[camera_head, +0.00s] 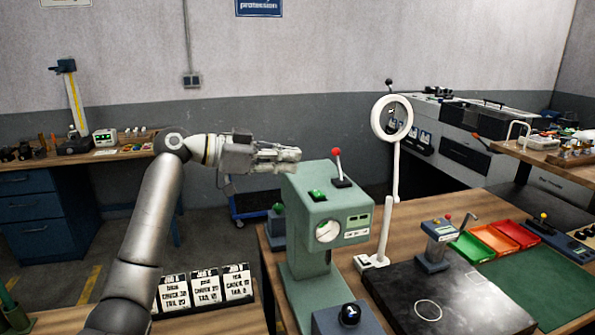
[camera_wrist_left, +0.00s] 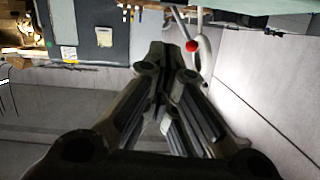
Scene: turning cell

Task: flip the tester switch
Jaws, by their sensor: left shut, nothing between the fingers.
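A green bench machine with a round dial, likely the tester (camera_head: 308,240), stands on the wooden table in the middle of the head view. A red-tipped lever switch (camera_head: 337,165) sticks up from a dark base on its top, beside a green button. The red tip (camera_wrist_left: 192,46) also shows in the left wrist view, just beyond and right of my fingers. My left gripper (camera_head: 294,156) is shut and empty, held level just left of the lever, above the machine's top edge. It appears apart from the lever. My right gripper is not in view.
A white ring lamp (camera_head: 392,118) on a stand rises right of the machine. A dark plate (camera_head: 470,295), a small blue-grey box (camera_head: 437,245) and coloured trays (camera_head: 497,240) lie farther right. A black knob (camera_head: 350,314) is in front. Printed cards (camera_head: 205,288) stand left.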

